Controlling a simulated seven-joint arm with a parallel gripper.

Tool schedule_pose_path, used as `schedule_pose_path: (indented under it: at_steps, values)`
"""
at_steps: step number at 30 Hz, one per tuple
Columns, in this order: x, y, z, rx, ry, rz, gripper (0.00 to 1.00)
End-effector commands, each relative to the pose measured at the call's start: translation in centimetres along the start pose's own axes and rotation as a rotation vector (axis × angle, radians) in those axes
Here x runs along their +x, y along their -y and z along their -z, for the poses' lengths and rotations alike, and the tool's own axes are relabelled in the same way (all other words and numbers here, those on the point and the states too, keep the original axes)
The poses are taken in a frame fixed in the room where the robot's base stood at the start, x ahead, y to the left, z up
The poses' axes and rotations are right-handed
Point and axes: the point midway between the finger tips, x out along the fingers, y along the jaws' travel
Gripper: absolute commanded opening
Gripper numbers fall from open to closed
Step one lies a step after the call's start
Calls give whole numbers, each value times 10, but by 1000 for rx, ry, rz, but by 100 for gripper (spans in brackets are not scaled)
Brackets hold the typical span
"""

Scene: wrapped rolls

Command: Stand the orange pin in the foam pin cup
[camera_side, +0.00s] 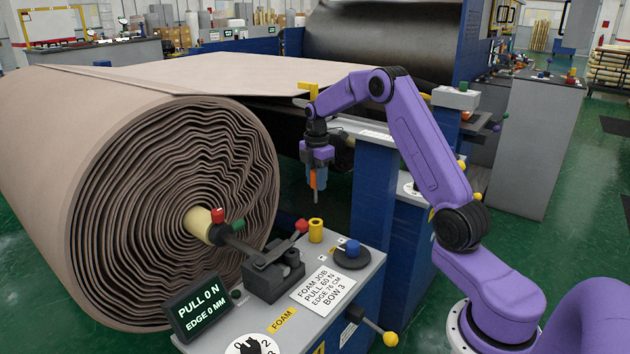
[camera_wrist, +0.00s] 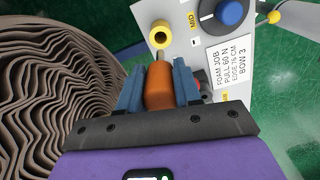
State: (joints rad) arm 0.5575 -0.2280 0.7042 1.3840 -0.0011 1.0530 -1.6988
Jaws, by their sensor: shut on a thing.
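My gripper (camera_side: 316,168) is shut on the orange pin (camera_side: 313,181). The pin hangs upright, with its grey shank pointing down. The yellow pin cup (camera_side: 316,231) stands on the grey console below it, and a clear gap separates the pin's tip from the cup. In the wrist view the blue fingers of my gripper (camera_wrist: 158,84) press on both sides of the pin's orange handle (camera_wrist: 159,94).
The grey console (camera_side: 345,312) carries a blue-topped knob (camera_side: 352,250), a black clamp with a red-tipped lever (camera_side: 275,272), a printed card (camera_side: 322,290) and a dark display (camera_side: 197,307). A large wrapped roll (camera_side: 120,190) stands close at the left. The space directly above the cup is clear.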

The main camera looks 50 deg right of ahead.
Motion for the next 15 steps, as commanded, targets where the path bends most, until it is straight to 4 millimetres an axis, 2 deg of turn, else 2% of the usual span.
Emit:
schedule_pose_path:
  at_steps: [9, 15]
  values:
    - [0, 0, 0, -5, 0, 0, 1]
    - [11, 0, 0, -5, 0, 2, 1]
